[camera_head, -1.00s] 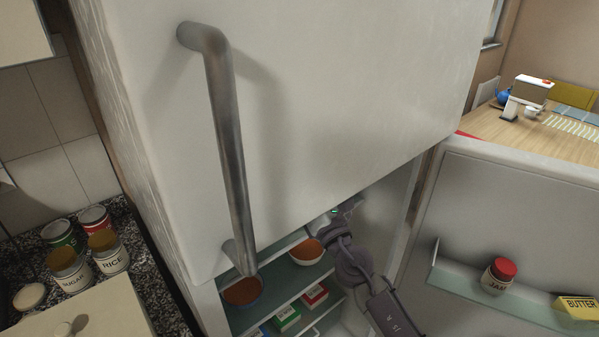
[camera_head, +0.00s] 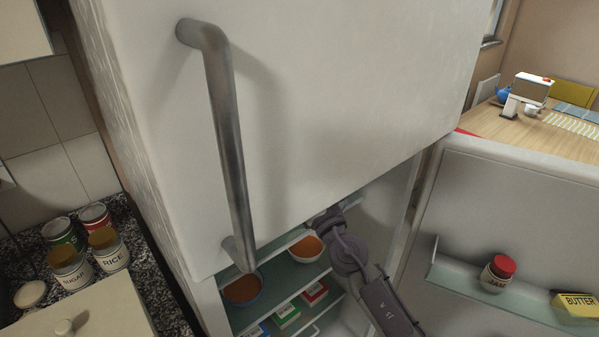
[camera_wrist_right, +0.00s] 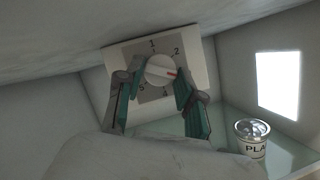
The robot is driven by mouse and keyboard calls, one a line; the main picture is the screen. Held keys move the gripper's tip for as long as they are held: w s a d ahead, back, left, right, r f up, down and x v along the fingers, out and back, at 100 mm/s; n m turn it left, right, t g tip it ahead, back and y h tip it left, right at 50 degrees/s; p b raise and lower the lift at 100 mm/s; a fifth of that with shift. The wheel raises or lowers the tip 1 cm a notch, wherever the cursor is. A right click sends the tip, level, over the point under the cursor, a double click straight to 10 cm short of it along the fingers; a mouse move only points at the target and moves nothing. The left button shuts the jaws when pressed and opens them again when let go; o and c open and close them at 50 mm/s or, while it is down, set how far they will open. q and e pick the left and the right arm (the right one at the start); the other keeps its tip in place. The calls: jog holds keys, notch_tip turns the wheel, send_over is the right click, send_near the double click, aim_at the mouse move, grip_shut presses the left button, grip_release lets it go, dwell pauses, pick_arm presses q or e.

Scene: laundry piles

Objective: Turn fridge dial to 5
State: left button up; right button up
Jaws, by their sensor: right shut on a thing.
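The fridge dial (camera_wrist_right: 160,70) is a round white knob with a red pointer on a grey square plate (camera_wrist_right: 125,61). Its pointer aims right, a little below the 2. The numbers 1, 2, 4 and 5 show around it; the 3 is not readable. My right gripper (camera_wrist_right: 158,84) has its teal-padded fingers on both sides of the dial and is shut on it. In the head view my right arm reaches into the open fridge (camera_head: 420,215), and the fingertips and dial are hidden there. My left gripper is not in view.
A can (camera_wrist_right: 251,139) stands on a glass shelf right of the dial. In the head view, bowls (camera_head: 243,289) and boxes stand on the shelves below. The open door (camera_head: 510,215) holds jam (camera_head: 497,274) and butter (camera_head: 575,305). The upper door's handle (camera_head: 228,140) is in front.

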jog(key=shift+s+a+r+m+g+h+p, duration=0.15)
jog(key=shift+m+h+p, duration=0.45)
jog(key=shift+m+p, duration=0.85)
jog(key=shift+w+m+g+h+p, duration=0.1)
jog(key=shift+m+h+p, duration=0.5)
jog(key=shift+m+p, duration=0.85)
jog(key=shift+s+a+r+m+g+h+p, duration=0.15)
jog(key=shift+m+h+p, duration=0.45)
jog(key=shift+m+p, duration=0.85)
jog(key=shift+d+f, duration=0.1)
jog(key=o, duration=1.1)
jog(key=shift+o, duration=0.2)
jog(key=v, duration=1.2)
